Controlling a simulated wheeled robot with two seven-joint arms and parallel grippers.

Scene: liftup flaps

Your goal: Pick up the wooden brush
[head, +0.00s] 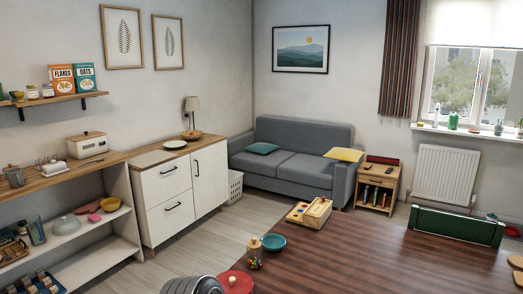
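I cannot make out the wooden brush for certain. Two small pale wooden pieces, an upper one (516,261) and a lower one (518,278), lie at the right edge of the dark wooden table (380,262), cut off by the frame. I cannot tell whether either is the brush. Neither of my grippers is in the head view.
On the table are a wooden box (318,212), a teal bowl (273,242), a jar (254,255), a red round thing (236,282) and a green box (455,226). Open shelves (120,232) and a white cabinet (168,188) stand left. The table's middle is clear.

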